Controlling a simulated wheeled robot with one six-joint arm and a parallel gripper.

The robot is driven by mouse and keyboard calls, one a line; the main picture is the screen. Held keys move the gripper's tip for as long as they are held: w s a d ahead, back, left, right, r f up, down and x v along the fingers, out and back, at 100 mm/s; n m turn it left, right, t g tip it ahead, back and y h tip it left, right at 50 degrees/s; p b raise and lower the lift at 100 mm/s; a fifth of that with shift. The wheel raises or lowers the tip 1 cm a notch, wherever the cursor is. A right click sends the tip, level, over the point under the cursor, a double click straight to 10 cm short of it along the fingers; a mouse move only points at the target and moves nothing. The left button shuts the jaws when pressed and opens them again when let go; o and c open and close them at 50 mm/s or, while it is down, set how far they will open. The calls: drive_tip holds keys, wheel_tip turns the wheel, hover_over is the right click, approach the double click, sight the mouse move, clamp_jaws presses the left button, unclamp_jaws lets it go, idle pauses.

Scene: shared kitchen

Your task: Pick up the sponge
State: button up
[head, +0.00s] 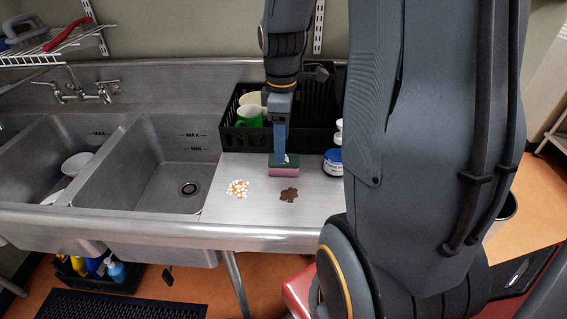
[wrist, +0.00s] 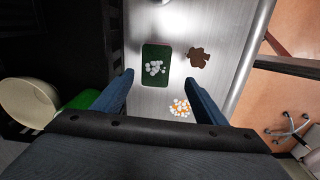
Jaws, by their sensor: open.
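The sponge (head: 284,171) lies on the steel counter right of the sinks, with a green top and a pink lower part. In the wrist view the sponge (wrist: 155,81) shows from above, with several small white bits on its green face. My gripper (head: 281,157) points down over the sponge in the head view and partly hides its top. In the wrist view my gripper (wrist: 159,78) is open, with one blue finger to each side of the sponge's near end.
White and orange bits (head: 237,188) and a brown patch (head: 289,194) lie on the counter in front. A blue-and-white container (head: 333,162) is close on the right. The sink (head: 170,165) opens to the left.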

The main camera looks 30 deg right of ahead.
sight(290, 168)
drive_tip(key=shift+w+d+n, duration=0.1)
drive_tip(key=shift+d+n, duration=0.2)
drive_tip(key=shift+d, duration=0.05)
drive_tip(key=shift+d+f, duration=0.1)
drive_tip(key=shift+f, duration=0.1)
drive_tip(key=shift+w+f+p, duration=0.1)
drive_tip(key=shift+f+p, duration=1.05)
drive_tip(key=shift+f, duration=2.5)
drive_tip(key=shift+c, duration=0.5)
drive_tip(key=c, duration=1.1)
drive_tip(key=shift+r, duration=0.15)
